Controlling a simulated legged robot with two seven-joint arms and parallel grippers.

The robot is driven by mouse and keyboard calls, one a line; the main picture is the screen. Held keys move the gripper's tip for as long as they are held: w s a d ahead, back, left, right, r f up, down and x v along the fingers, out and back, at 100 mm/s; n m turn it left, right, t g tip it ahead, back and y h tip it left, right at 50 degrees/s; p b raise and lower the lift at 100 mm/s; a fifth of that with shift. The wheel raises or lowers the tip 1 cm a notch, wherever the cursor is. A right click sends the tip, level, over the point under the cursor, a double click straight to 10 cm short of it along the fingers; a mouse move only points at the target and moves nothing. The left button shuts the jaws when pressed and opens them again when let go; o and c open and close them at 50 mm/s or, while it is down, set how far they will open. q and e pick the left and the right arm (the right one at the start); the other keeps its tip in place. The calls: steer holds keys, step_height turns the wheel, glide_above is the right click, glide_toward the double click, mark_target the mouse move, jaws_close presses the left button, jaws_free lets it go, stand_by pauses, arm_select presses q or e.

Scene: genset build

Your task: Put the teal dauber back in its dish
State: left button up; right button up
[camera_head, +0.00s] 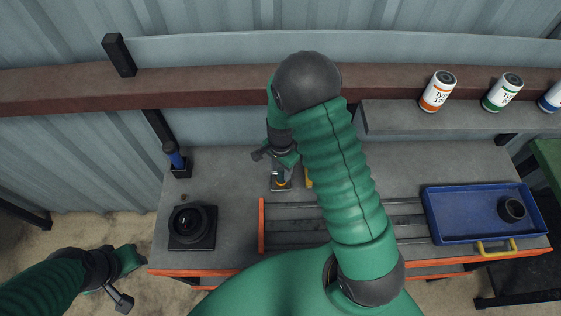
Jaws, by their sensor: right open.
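My right arm reaches over the middle of the bench. Its gripper (274,159) is open, just above a small square grey holder (281,185) near the back of the bench. A small upright piece with a blue-grey body and a bit of orange stands in this holder, close below the fingers. I cannot tell whether it is the teal dauber in its dish, as it is small and partly hidden by the gripper. My left gripper (122,292) hangs off the bench's left front corner. I cannot tell its jaw state.
A blue-handled tool (174,156) stands at the bench's back left. A black round part (192,224) on a square base sits front left. A blue tray (467,232) holding a dark ring (511,208) is at right. Cans, including an orange-labelled one (438,92), stand on the shelf.

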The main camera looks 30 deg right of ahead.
step_height(320, 180, up, 11)
steer(key=b, duration=0.2)
steer(key=s+a+r+n+t, duration=0.2)
steer(key=s+a+n, duration=0.5)
steer(key=n, duration=0.8)
steer(key=s, duration=0.2)
steer(key=shift+s+a+t, duration=0.3)
steer(key=shift+s+a, duration=0.05)
steer(key=shift+s, duration=0.05)
